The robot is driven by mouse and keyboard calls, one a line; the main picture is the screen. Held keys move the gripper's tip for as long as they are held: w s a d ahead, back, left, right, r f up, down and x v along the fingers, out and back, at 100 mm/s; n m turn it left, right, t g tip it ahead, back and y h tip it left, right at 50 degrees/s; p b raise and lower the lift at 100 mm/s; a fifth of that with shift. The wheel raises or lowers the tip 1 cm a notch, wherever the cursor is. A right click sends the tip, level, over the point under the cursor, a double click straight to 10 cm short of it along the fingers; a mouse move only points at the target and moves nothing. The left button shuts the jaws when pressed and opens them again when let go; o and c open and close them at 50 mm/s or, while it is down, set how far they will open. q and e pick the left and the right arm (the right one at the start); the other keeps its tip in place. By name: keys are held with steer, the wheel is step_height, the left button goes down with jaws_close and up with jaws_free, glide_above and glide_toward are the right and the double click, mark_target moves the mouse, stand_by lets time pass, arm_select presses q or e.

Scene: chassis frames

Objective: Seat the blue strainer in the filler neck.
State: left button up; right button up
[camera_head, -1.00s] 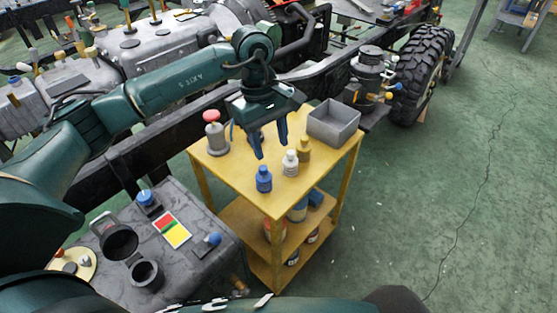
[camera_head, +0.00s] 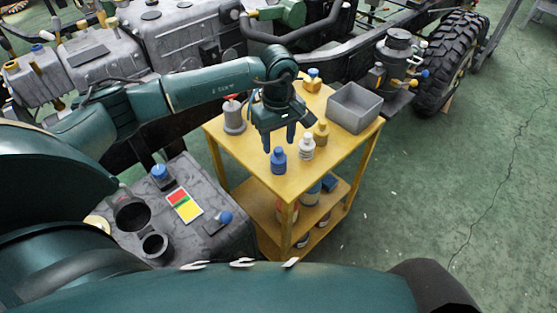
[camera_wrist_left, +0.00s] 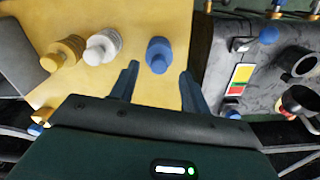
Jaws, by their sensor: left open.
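The blue strainer (camera_head: 278,160), a small bottle-shaped piece, stands upright near the front edge of the yellow trolley top (camera_head: 297,182). My left gripper (camera_head: 279,145) is open and empty, pointing down just behind and above it. In the left wrist view the strainer (camera_wrist_left: 158,55) shows between and just beyond the fingertips (camera_wrist_left: 160,72); I see no contact. On the dark tank at lower left are two round black openings, a larger one (camera_head: 131,214) and a smaller one (camera_head: 154,246); I cannot tell which is the filler neck. My right gripper is not in view.
White (camera_head: 307,147) and yellow (camera_head: 321,134) pieces of similar shape stand close right of the strainer. A grey bin (camera_head: 354,108), a red-topped grey can (camera_head: 234,116) and a blue-topped yellow piece (camera_head: 312,80) share the trolley top. A blue knob (camera_head: 225,217) sticks up from the tank.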

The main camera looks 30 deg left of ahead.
mark_target(278, 159)
arm_select(q)
step_height(278, 159, down, 3)
steer(key=shift+r, duration=0.1)
jaws_close()
stand_by(0.4)
